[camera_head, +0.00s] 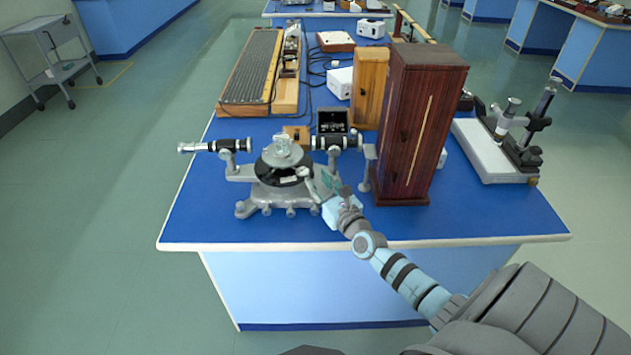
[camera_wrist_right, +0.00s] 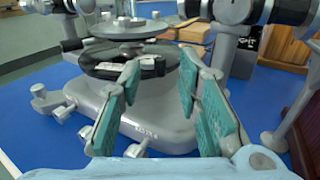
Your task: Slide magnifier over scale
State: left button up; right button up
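A grey spectrometer (camera_head: 272,194) stands near the front edge of the blue bench, with a round table on top and two black-and-silver tubes. Its dark circular scale ring (camera_wrist_right: 92,62) runs below the round table (camera_wrist_right: 130,29) in the right wrist view. A pale plate (camera_wrist_right: 110,68) lies on the ring; I cannot tell whether this is the magnifier. My right gripper (camera_wrist_right: 163,60) is open and empty, its teal-padded fingers apart and pointing at the ring's near right side. In the head view my right gripper (camera_head: 318,184) is at the spectrometer's right front. My left gripper is not in view.
A tall dark wooden cabinet (camera_head: 420,125) stands close to the right of my gripper. A lighter wooden box (camera_head: 369,88) and a small open black box (camera_head: 332,121) are behind. A microscope-like instrument (camera_head: 500,150) is at the right. The bench's front left is clear.

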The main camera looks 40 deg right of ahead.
aim_at(305, 171)
jog(key=shift+w+d+f, duration=0.1)
jog(key=shift+w+d, duration=0.1)
jog(key=shift+w, duration=0.95)
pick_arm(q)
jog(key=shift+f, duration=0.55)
pick_arm(e)
grip_shut()
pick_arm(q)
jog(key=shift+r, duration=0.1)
